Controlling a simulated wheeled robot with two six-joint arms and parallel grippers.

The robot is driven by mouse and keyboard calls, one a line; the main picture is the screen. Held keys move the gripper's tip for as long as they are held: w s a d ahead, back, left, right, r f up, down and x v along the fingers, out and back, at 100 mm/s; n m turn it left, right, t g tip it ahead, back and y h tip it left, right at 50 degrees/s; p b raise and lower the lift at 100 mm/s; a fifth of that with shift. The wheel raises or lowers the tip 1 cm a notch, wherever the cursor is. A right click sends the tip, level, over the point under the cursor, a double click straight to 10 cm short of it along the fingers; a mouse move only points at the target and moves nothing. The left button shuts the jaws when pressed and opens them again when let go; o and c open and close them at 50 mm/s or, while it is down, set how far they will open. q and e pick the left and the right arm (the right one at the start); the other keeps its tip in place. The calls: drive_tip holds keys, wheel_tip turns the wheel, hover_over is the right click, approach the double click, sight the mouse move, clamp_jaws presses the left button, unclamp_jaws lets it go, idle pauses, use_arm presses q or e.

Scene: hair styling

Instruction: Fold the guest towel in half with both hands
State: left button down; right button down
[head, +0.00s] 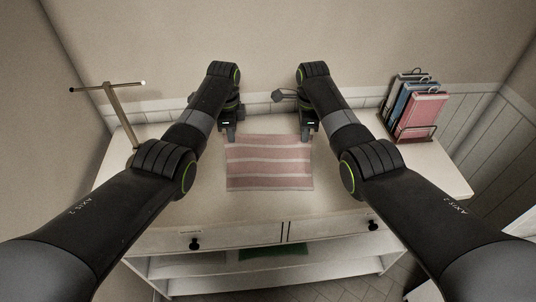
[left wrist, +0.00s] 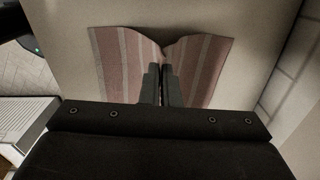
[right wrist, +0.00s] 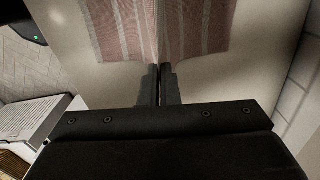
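The guest towel (head: 269,165), pink with pale stripes, lies on the white dresser top between my arms. My left gripper (head: 228,138) is at its far left corner in the head view. In the left wrist view its fingers (left wrist: 167,80) are together, and the towel (left wrist: 120,60) puckers in to a pinched point between them. My right gripper (head: 307,135) is at the far right corner. In the right wrist view its fingers (right wrist: 160,75) are together at the towel's edge, with a crease in the towel (right wrist: 195,28) running from their tips.
A T-shaped metal stand (head: 116,105) is at the left of the dresser top (head: 265,213). A wire rack with several books or folders (head: 418,115) is at the right. The front strip of the top is clear; drawers with dark knobs (head: 194,244) are below.

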wheel_tip(320, 180, up, 12)
drive_tip(key=p, duration=1.1)
drive_tip(key=shift+r, duration=0.2)
drive_tip(key=shift+a+f, duration=0.1)
drive_tip(key=shift+w, duration=0.1)
